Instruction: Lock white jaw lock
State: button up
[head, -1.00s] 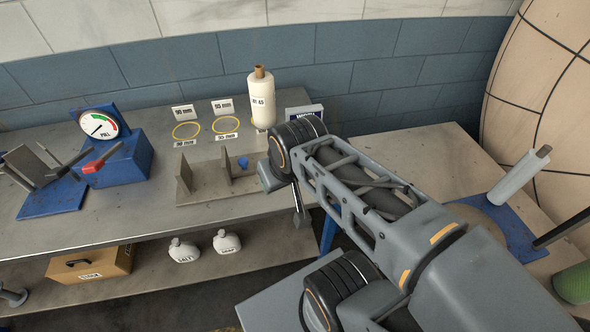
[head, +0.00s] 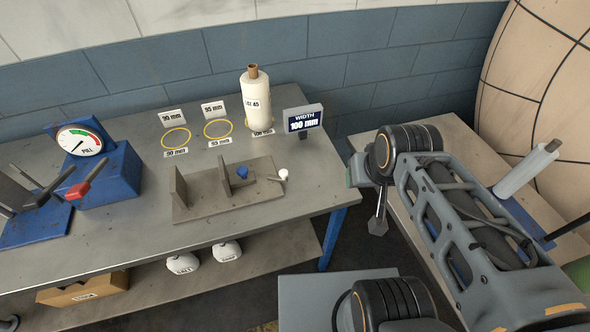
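The white jaw lock (head: 283,174) is a small white knob with a short lever at the right end of a grey-brown jaw fixture (head: 210,207) on the table. The fixture has two upright plates and a blue knob (head: 242,172) beside the right plate. My gripper (head: 378,226) hangs at the end of my arm, right of the table edge and well apart from the lock. It is small and dark, seen edge-on, and I cannot tell whether its fingers are open. I see nothing held in it.
A blue pull gauge (head: 107,174) stands at left. A second table (head: 447,140) is at right, with a gap between tables.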

aim_at(283, 173)
jog(key=z, duration=0.1)
jog(key=k, duration=0.55)
jog(key=u, duration=0.6)
jog(key=i, duration=1)
jog(key=z, duration=0.05)
jog(key=k, duration=0.5)
jog(key=u, duration=1.2)
jog(key=i, duration=0.65)
jog(key=z, duration=0.75)
